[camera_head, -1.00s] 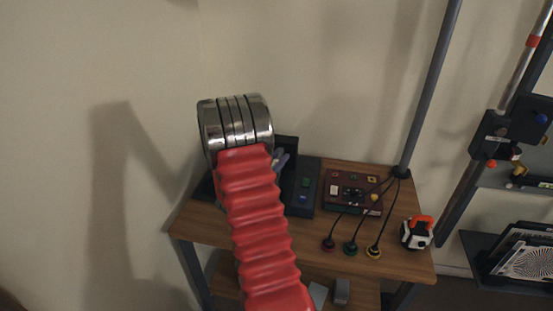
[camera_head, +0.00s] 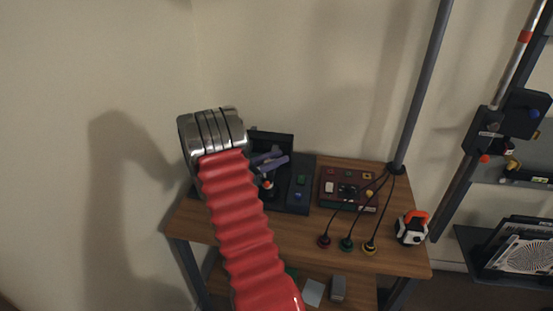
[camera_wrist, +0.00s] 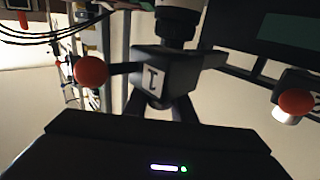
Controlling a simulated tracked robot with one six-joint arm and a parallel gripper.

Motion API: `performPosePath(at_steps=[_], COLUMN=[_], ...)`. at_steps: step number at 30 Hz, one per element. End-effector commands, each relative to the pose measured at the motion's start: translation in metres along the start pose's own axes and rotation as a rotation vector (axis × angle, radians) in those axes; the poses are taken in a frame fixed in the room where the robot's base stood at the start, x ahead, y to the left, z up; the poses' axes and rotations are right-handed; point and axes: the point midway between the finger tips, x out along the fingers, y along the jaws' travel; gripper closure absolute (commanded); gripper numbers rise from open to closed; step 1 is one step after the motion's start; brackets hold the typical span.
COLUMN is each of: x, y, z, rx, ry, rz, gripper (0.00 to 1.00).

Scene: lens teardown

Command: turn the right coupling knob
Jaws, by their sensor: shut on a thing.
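In the wrist view a dark block (camera_wrist: 166,78) with a pale mark on one face sits mid-picture, with side rods reaching left and right. A round red knob (camera_wrist: 92,71) is at its left, and another red knob (camera_wrist: 296,102) with a pale stem is at the far right; neither has fingers around it. My gripper (camera_wrist: 160,108) shows as dark parts below the block and seems shut on it; its fingertips are hard to make out. I cannot tell which part is the right coupling knob. In the head view my red arm hides the gripper.
In the head view a wooden table (camera_head: 300,236) carries a dark red control box (camera_head: 348,190), a dark panel with buttons (camera_head: 300,185), three cable ends and an orange-and-white device (camera_head: 412,228). A grey pole (camera_head: 422,90) rises behind. A rack stands at right.

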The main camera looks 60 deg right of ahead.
Motion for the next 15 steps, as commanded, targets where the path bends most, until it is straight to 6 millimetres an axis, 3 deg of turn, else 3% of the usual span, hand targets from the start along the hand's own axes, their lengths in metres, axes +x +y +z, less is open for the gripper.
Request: performPosePath(at_steps=[9, 10, 15], x=[0.0004, 0.0004, 0.0004], y=[0.0004, 0.0005, 0.0003], z=[0.0002, 0.0002, 0.0], rx=[0.0, 0.0, 0.0], ry=[0.0, 0.0, 0.0], rz=[0.002, 0.002, 0.002], gripper=[0.99, 0.75, 0.63])
